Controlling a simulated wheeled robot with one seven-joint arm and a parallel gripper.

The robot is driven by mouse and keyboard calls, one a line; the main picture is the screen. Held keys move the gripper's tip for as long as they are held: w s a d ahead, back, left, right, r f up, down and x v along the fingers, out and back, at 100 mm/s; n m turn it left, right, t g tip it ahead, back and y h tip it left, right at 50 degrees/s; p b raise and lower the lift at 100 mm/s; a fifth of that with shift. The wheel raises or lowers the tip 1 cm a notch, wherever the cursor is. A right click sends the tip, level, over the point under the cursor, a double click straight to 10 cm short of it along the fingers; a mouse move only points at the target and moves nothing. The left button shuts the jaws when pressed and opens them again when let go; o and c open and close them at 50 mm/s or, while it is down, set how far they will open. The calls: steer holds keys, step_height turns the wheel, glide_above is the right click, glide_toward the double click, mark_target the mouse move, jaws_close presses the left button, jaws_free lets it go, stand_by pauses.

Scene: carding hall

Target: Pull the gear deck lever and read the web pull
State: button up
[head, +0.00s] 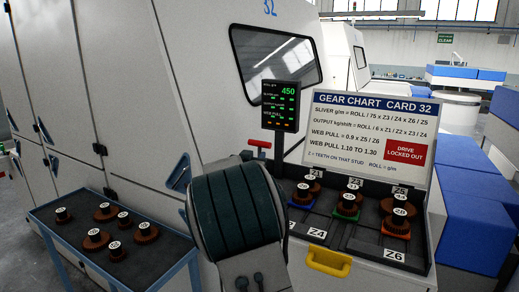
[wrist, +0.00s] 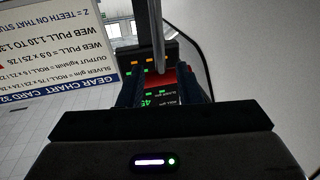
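The red lever handle (head: 259,143) stands just below the readout, at the left end of the gear deck (head: 318,228). In the wrist view the red handle (wrist: 183,77) shows beside a grey rod, between my fingers. My gripper (wrist: 160,88) is open, its dark fingers apart on either side; I cannot tell whether they touch the handle. In the head view my arm mostly hides the gripper. The dark readout (head: 281,106) shows a green 450 at the top and a web pull row lower down, whose value is too small to read.
The gear chart card (head: 365,135) reads web pull 1.10 to 1.30 and drive locked out. Several brown gears sit on the deck, above a yellow handle (head: 328,262). A side table (head: 75,262) at left holds more gears. A white machine (head: 180,85) stands behind.

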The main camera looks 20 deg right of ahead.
mark_target(259, 152)
steer(key=shift+p+x, duration=0.55)
steer(key=shift+x, duration=2.15)
steer(key=shift+c, duration=0.2)
jaws_close()
